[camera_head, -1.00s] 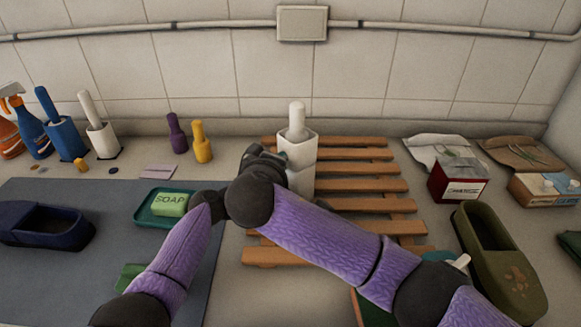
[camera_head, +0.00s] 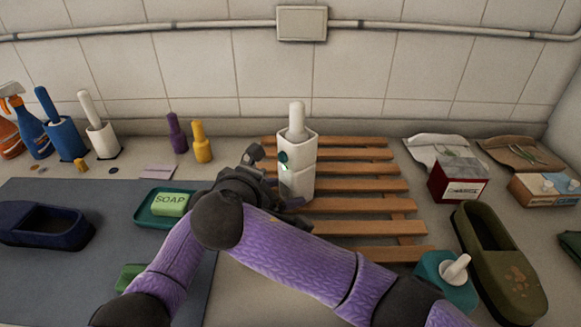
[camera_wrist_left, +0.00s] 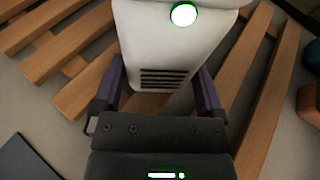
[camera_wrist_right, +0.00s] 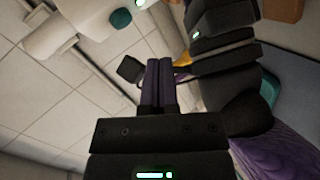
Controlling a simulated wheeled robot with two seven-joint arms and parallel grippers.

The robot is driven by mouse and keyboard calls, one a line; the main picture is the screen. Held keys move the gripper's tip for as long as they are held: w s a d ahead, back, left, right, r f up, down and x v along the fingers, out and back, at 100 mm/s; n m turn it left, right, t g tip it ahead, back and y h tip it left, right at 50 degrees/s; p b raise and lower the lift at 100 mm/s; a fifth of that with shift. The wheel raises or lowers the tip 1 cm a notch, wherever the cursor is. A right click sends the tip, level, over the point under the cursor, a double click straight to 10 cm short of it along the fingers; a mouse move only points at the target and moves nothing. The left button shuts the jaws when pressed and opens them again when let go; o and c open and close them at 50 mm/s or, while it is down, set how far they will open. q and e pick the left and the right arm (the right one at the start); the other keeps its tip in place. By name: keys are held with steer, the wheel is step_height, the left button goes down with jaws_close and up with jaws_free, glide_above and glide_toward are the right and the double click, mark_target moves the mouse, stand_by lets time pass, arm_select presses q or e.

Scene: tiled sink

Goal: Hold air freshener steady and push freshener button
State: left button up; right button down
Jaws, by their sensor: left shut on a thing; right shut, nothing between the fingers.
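The white air freshener (camera_head: 302,183) stands upright at the wooden rack, with a round teal button (camera_head: 283,157) and a small green light on its front. My left gripper (camera_head: 292,201) is shut around its lower body. In the left wrist view, its fingers (camera_wrist_left: 161,85) flank the white body (camera_wrist_left: 175,50) below the lit circle. My right gripper (camera_wrist_right: 159,65) is shut and empty. In the right wrist view, the teal button (camera_wrist_right: 121,19) lies up and left of its fingertips, apart from them. In the head view, the crossed dark wrists partly hide both grippers.
A soap dish (camera_head: 150,213) sits left, and purple (camera_head: 176,135) and yellow (camera_head: 201,143) bottles stand behind.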

arm_select(q)
steer(key=o, duration=0.6)
arm_select(e)
steer(key=shift+s+a, duration=0.85)
steer(key=shift+s, duration=0.05)
arm_select(q)
steer(key=shift+a, duration=0.1)
